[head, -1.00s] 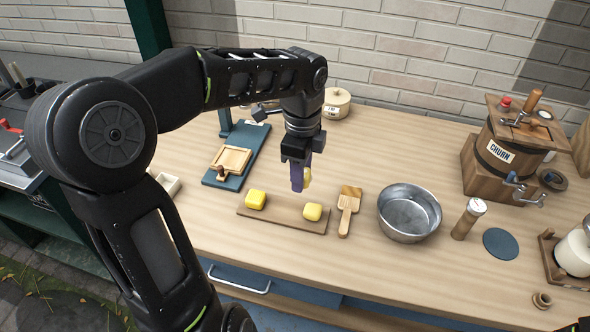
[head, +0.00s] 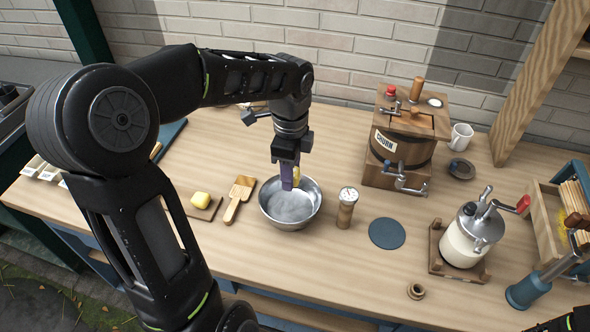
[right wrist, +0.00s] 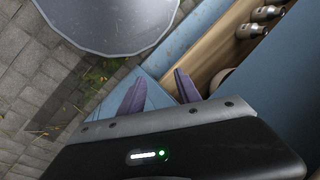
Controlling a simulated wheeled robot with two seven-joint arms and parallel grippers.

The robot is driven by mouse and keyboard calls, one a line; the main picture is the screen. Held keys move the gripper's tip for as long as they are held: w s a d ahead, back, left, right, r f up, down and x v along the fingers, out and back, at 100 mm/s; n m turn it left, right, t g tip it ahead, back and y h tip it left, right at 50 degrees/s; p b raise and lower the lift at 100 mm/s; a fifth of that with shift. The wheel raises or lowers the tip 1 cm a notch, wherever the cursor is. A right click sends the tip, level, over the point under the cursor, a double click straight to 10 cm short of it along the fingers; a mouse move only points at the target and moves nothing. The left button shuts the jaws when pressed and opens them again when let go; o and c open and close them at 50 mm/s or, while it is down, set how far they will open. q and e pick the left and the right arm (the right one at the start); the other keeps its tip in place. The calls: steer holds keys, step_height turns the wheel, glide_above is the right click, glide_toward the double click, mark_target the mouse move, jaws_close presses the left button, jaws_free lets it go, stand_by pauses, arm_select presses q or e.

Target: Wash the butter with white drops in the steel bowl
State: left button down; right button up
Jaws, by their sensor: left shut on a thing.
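My left gripper (head: 291,182) is shut on a yellow butter piece (head: 297,171), only partly visible beside the purple fingers. It holds the butter over the steel bowl (head: 268,210), near its back rim. I cannot tell whether the butter touches the bowl, and no white drops can be made out on it. Another butter piece (head: 201,200) sits on a wooden board (head: 208,212) left of the bowl; my left arm hides the rest of that board. My right gripper (right wrist: 160,92) shows in the right wrist view, its purple fingers apart with nothing between them.
A wooden paddle (head: 240,190) lies left of the bowl. The wooden churn (head: 402,150) stands behind, with a metal canister (head: 470,235) farther right.

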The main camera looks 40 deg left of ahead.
arm_select(q)
steer(key=shift+s+a, duration=0.1)
steer(key=shift+a, duration=0.1)
steer(key=shift+d, duration=0.1)
steer(key=shift+f, duration=0.15)
steer(key=b, duration=0.4)
glide_above(291, 209)
step_height(291, 209, down, 5)
steer(key=shift+r, duration=0.15)
steer(key=shift+f+b, duration=2.2)
steer(key=shift+f, duration=0.9)
steer(key=shift+s+a, duration=0.15)
steer(key=shift+a, duration=0.15)
steer(key=shift+d, duration=0.3)
steer(key=shift+r+p, duration=0.15)
steer(key=shift+p, duration=0.15)
